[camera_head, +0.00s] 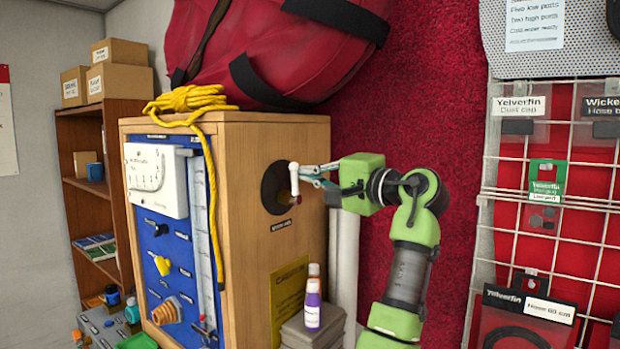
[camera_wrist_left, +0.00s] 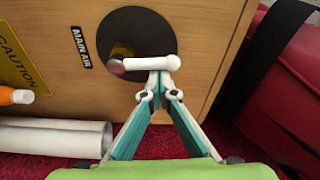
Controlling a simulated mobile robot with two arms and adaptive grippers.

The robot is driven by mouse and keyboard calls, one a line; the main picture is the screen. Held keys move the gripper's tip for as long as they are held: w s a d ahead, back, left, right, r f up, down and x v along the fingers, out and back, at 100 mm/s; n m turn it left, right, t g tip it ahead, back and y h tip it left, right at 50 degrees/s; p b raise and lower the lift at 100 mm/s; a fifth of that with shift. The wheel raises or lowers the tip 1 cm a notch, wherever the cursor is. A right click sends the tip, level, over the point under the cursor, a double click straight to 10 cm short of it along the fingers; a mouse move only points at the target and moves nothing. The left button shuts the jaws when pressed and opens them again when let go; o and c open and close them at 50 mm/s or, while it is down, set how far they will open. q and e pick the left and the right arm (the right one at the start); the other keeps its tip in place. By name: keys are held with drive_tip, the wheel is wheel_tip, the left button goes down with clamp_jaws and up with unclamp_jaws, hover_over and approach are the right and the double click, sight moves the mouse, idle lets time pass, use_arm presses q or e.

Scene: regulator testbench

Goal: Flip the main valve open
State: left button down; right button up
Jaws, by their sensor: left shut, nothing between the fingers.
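The main valve is a white lever (camera_head: 294,179) with a dark red end, in front of a dark round plate (camera_head: 272,188) on the wooden cabinet's side. The lever hangs down toward the label in the head view. In the left wrist view the lever (camera_wrist_left: 143,63) lies across the picture, its red end toward the "MAIN AIR" label (camera_wrist_left: 81,47), with a brass part behind it. My left gripper (camera_head: 309,172) is shut and empty. Its tips (camera_wrist_left: 160,80) are right beside the lever's white part; I cannot tell if they touch. My right gripper is not in view.
The wooden cabinet (camera_head: 235,150) has a blue front panel with knobs and a gauge. A yellow rope (camera_head: 190,99) and red bag (camera_head: 285,45) lie on top. A wire rack (camera_head: 550,200) stands at right.

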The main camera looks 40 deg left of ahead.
use_arm(q)
drive_tip(key=s+f+n+g+y+b, duration=0.1)
drive_tip(key=s+f+n+g+b, duration=0.1)
drive_tip(key=s+n+b, duration=0.4)
drive_tip(key=n+b, duration=0.4)
drive_tip(key=n, duration=0.3)
drive_tip(key=shift+d+f+n+b, duration=0.15)
drive_tip(key=shift+d+n+b, duration=0.15)
drive_tip(key=shift+d+b, duration=0.05)
drive_tip(key=shift+f, duration=0.15)
idle(0.4)
drive_tip(key=d+f, duration=0.1)
drive_tip(key=d, duration=1.1)
drive_tip(key=shift+w+f, duration=0.2)
drive_tip(key=shift+w, duration=0.15)
drive_tip(key=shift+r, duration=0.1)
